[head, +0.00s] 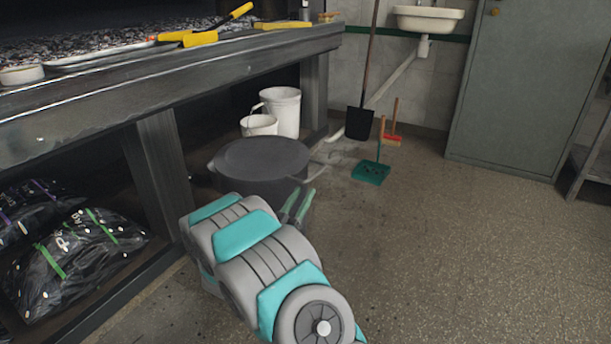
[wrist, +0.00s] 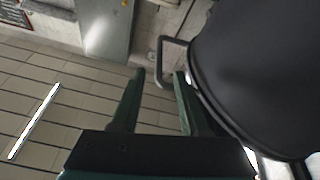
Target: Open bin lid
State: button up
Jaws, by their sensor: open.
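A dark round bin (head: 225,183) stands on the floor by the grill bench, with its flat dark lid (head: 262,156) on top, shut. In the wrist view the lid (wrist: 262,75) fills the right side. A grey bar handle (wrist: 166,62) sticks out from the lid's edge; the head view shows it too (head: 318,167). My gripper (head: 298,204) is at the bin's near right side. In the wrist view my gripper (wrist: 160,76) is open, its fingertips close to the handle with nothing held. I cannot tell whether they touch it. My arm hides part of the bin.
The bench (head: 160,87) overhangs on the left, with black bags (head: 75,250) below. White buckets (head: 281,112) stand behind the bin. A shovel (head: 360,122) and teal dustpan (head: 371,172) are beyond it. The floor to the right is clear up to the cabinet (head: 530,90).

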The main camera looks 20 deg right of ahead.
aim_at(314, 174)
jog(key=shift+x, duration=3.85)
grip_shut()
